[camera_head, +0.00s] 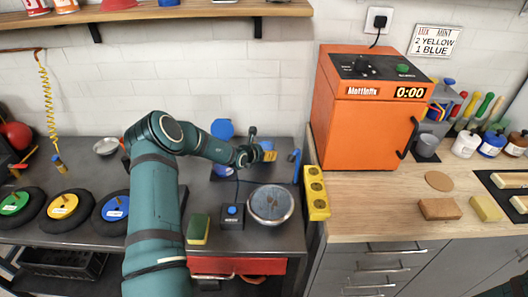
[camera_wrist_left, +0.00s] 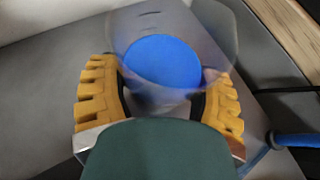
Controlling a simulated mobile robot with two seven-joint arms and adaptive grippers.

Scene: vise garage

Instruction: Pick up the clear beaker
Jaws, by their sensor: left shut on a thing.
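The clear beaker (camera_wrist_left: 205,30) shows in the left wrist view as a see-through shape with a blue round patch (camera_wrist_left: 162,62) inside or behind it; I cannot tell which. My left gripper (camera_wrist_left: 160,100) is shut on the beaker, its two yellow ridged fingers on either side of it. In the head view my left gripper (camera_head: 267,151) is over the back of the grey bench, and the beaker cannot be made out clearly there. My right gripper is not in view.
An orange oven (camera_head: 360,115) stands on the wooden counter (camera_head: 385,190) to the right. A shelf (camera_head: 190,11) runs above.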

